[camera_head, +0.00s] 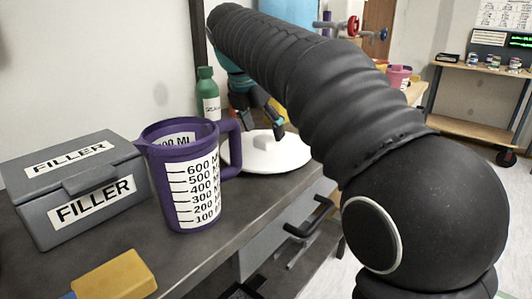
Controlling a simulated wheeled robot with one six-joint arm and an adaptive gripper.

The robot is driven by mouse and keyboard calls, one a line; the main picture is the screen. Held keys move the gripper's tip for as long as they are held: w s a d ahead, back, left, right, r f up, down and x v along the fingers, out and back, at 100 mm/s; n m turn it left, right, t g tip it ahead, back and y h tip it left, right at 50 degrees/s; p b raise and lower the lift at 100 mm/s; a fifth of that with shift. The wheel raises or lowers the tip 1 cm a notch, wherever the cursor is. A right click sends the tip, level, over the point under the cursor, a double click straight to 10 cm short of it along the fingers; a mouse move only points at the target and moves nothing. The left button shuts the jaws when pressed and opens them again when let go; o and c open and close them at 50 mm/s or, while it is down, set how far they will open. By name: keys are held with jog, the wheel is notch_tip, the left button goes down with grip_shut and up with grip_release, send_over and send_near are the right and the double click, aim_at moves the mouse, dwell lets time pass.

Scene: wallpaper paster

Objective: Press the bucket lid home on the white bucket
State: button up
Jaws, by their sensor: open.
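A round white lid-like disc (262,158) lies low at the far right part of the workbench, behind the purple jug. I cannot tell whether it is the bucket lid alone or a lid on a bucket, as no white bucket wall is clearly visible. My gripper (264,122) is open and points down over the disc, its dark fingers spread with teal parts near them. One fingertip is close to the disc's upper surface; I cannot tell whether it touches. My black-sleeved arm reaches in from the right and hides part of the area behind.
A purple measuring jug (190,185) stands left of the disc, its handle toward it. A grey FILLER box (80,190) and a yellow sponge-like block (115,277) are on the bench (60,262). A green bottle (208,95) stands behind. A shelf cart (470,105) is far right.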

aim_at(266, 137)
jog(key=shift+x, duration=0.95)
jog(key=c, duration=1.3)
jog(key=shift+o, duration=0.2)
jog(key=shift+r, duration=0.5)
notch_tip(266, 137, up, 4)
jog(key=shift+f+p, duration=0.1)
jog(key=shift+p, duration=0.75)
jog(key=s+d+r, duration=0.4)
jog(key=d+r, duration=0.2)
jog(key=d, duration=0.4)
jog(key=shift+s+d+p, duration=0.3)
jog(key=shift+s, duration=0.1)
jog(key=shift+r, duration=0.15)
